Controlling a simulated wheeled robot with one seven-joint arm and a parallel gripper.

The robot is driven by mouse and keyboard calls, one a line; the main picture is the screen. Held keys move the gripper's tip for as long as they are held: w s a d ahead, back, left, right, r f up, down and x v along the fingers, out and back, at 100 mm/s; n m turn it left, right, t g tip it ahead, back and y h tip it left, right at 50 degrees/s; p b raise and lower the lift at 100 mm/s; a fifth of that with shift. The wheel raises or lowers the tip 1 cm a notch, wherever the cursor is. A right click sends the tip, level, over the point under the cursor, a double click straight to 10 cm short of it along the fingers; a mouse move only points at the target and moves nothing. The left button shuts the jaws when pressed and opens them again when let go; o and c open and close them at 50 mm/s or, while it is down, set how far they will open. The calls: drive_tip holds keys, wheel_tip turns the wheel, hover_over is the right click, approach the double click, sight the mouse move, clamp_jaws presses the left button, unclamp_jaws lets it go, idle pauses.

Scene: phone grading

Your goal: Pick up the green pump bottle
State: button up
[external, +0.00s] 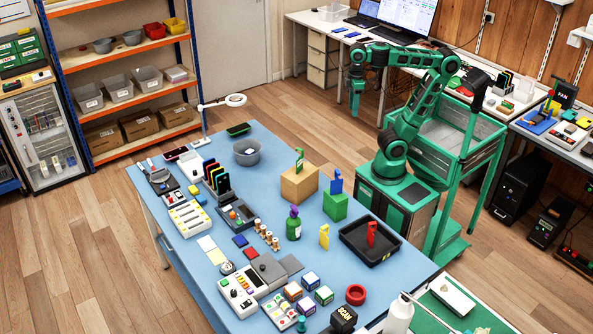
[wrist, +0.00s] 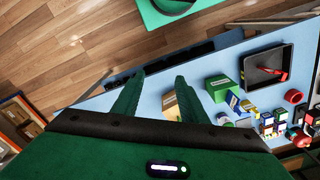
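The green pump bottle (external: 293,229) with a purple top stands upright on the blue table, left of the yellow figure (external: 324,236) and in front of the wooden block (external: 299,184). My gripper (external: 355,108) hangs high at the far side, beyond the table edge and well away from the bottle. In the wrist view, its two green fingers (wrist: 159,78) are spread apart with nothing held between them. A small purple spot shows right of the fingers there, but I cannot tell the bottle clearly; part of that area is hidden behind the gripper.
A green block (external: 335,206) with a blue figure stands behind the bottle to the right. A black tray (external: 349,243) holds a red figure. Small boxes (external: 310,281) and a red ring (external: 356,294) lie in front.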

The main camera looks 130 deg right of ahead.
drive_tip(key=w+a+f+n+t, duration=0.2)
drive_tip(key=w+n, duration=0.7)
drive_tip(key=w, duration=1.9)
drive_tip(key=n+y, duration=1.3)
hover_over(294, 222)
drive_tip(key=s+d, duration=0.2)
drive_tip(key=d, duration=0.5)
wheel_tip(294, 222, down, 16)
drive_tip(key=x, duration=1)
drive_tip(key=shift+w+f, duration=0.2)
drive_tip(key=shift+f, duration=0.25)
drive_tip(key=shift+c, duration=0.6)
